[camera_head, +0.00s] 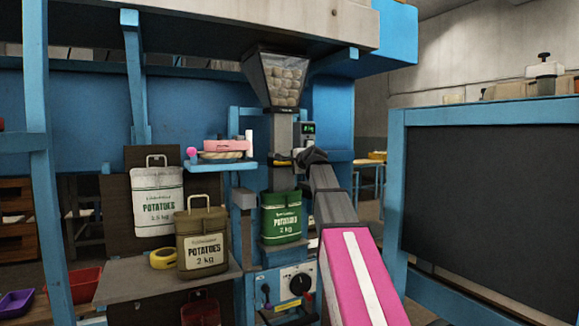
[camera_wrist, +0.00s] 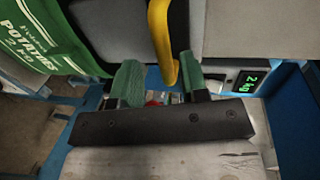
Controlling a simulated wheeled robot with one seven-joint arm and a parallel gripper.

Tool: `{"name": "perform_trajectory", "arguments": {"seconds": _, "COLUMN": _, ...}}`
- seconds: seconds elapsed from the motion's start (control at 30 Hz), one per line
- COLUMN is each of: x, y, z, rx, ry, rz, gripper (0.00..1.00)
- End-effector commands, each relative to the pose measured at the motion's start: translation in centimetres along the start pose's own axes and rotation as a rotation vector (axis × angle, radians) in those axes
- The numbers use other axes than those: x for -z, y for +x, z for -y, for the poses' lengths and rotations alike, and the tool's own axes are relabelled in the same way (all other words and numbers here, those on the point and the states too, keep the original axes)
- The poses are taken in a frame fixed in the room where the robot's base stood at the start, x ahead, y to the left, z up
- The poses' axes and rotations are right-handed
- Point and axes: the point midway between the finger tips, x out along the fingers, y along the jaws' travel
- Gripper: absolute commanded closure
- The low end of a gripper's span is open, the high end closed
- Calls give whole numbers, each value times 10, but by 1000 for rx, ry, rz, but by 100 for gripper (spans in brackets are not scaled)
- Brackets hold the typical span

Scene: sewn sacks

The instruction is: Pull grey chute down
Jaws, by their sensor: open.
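The grey chute (camera_head: 281,178) hangs upright below a clear hopper of potatoes (camera_head: 284,82), with a yellow handle (camera_head: 279,163) across it. A green potato sack (camera_head: 281,217) is directly under the chute; whether its mouth is around the chute's end I cannot tell. My gripper (camera_head: 299,158) is at the chute's right side, level with the handle. In the wrist view my gripper (camera_wrist: 157,75) has its two green fingers apart, and the yellow handle (camera_wrist: 164,42) reaches in between them. The gripper holds nothing.
A 2 kg display (camera_head: 308,128) is beside the column. A blue shelf (camera_head: 220,164) with small items is left of the chute. A dial panel (camera_head: 297,284) is below the green sack. A dark blue-framed board (camera_head: 490,200) is at right.

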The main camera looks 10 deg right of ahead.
Motion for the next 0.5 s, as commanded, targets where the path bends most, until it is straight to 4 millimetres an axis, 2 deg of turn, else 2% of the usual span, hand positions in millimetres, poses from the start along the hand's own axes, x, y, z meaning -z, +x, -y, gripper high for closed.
{"name": "perform_trajectory", "arguments": {"seconds": 0.03, "x": -1, "y": -13, "z": -2, "rx": 1, "ry": 0, "rz": -1, "gripper": 59}}
{"name": "perform_trajectory", "arguments": {"seconds": 0.1, "x": -1, "y": -27, "z": -3, "rx": 0, "ry": 0, "rz": -1, "gripper": 59}}
{"name": "perform_trajectory", "arguments": {"seconds": 0.3, "x": -1, "y": -62, "z": -3, "rx": -1, "ry": 0, "rz": 0, "gripper": 59}}
{"name": "perform_trajectory", "arguments": {"seconds": 0.5, "x": 0, "y": -75, "z": -2, "rx": -2, "ry": 0, "rz": -1, "gripper": 59}}
